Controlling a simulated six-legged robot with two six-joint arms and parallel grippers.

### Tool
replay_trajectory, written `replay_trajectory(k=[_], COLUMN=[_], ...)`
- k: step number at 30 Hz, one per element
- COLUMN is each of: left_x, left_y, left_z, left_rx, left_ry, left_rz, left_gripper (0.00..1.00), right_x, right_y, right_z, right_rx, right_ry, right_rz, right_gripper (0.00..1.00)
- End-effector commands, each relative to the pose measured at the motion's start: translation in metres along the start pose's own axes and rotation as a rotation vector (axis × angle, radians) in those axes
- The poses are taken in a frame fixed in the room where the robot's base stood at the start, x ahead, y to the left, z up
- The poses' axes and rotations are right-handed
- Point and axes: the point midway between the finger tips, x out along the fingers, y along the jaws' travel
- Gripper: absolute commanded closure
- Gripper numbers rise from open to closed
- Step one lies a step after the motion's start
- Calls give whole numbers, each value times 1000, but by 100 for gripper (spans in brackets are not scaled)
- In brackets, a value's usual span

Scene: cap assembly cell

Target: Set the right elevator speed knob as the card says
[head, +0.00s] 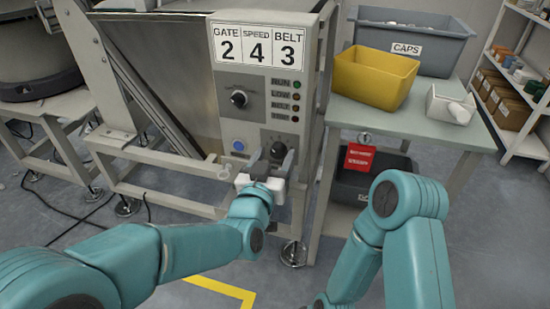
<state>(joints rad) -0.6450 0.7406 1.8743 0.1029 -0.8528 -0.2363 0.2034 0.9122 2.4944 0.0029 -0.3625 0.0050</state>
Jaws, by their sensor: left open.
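The card (259,44) at the top of the grey control panel (262,80) reads GATE 2, SPEED 4, BELT 3. A black knob (239,98) sits on the upper left of the panel. A second dark knob (278,148) sits lower right, partly hidden by my gripper. The knobs' scale marks are too small to read. My left gripper (270,157) is open, its two dark fingers pointing up at the lower knob. I cannot tell whether they touch it. My right arm shows at the right, but its gripper is out of view.
A blue button (239,145) is left of the lower knob. Small indicator lights (296,96) line the panel's right side. A table (400,118) at the right holds a yellow bin (371,78), a grey CAPS bin (440,50) and a white box (447,103). A red tag (360,157) hangs below.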

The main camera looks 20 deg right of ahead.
Motion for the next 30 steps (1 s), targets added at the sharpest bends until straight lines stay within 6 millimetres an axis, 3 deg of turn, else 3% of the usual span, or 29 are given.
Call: replay_trajectory(k=[12, 17, 18, 30], left_x=[10, 10, 10, 10], left_y=[0, 0, 0, 0], left_z=[0, 0, 0, 0], left_rx=[0, 0, 0, 72], left_ry=[0, 0, 0, 0], left_rz=[0, 0, 0, 0], left_gripper=[37, 89, 93, 93], right_x=[1, 1, 1, 4], right_y=[0, 0, 0, 1], right_z=[-2, -1, -1, -3], right_rx=[-2, -2, -2, -2], right_ry=[5, 5, 5, 9], right_rz=[0, 0, 0, 0], right_gripper=[66, 66, 66, 66])
